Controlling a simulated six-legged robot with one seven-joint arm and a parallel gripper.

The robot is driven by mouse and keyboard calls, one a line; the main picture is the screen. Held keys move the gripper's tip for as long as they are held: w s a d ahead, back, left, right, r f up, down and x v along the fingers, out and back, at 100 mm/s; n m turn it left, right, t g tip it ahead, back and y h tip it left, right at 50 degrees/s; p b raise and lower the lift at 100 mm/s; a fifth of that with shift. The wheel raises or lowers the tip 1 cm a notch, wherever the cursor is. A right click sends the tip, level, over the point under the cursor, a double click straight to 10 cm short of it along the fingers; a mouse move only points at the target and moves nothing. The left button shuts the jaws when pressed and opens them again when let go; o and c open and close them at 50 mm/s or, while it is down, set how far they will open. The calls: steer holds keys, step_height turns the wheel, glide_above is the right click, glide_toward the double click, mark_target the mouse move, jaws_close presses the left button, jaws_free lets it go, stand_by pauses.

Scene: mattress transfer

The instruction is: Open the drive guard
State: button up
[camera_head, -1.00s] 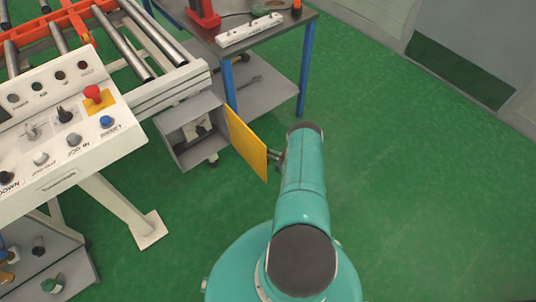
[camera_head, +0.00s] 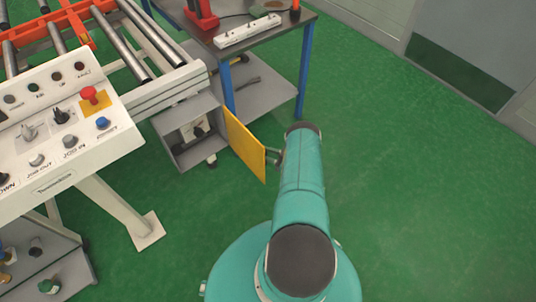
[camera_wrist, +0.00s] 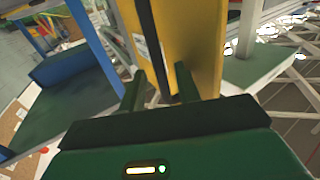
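The drive guard is a yellow panel (camera_head: 245,145) on the right side of a grey box (camera_head: 190,133) under the conveyor end. It stands swung out, and the box's inside shows. My gripper (camera_head: 273,156) is at the panel's right face, mostly hidden behind my arm. In the wrist view, my two fingers (camera_wrist: 158,80) are apart, in front of the yellow panel (camera_wrist: 196,45). A dark upright strip (camera_wrist: 150,35) on the panel runs down between the fingers. I see no clear finger contact.
A blue-legged table (camera_head: 303,70) with a white power strip (camera_head: 248,30) stands behind the guard. A white control panel (camera_head: 70,135) with buttons is at the left. The green floor (camera_head: 420,200) to the right is clear.

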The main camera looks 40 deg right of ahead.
steer(key=v, duration=1.4)
steer(key=shift+f, duration=0.15)
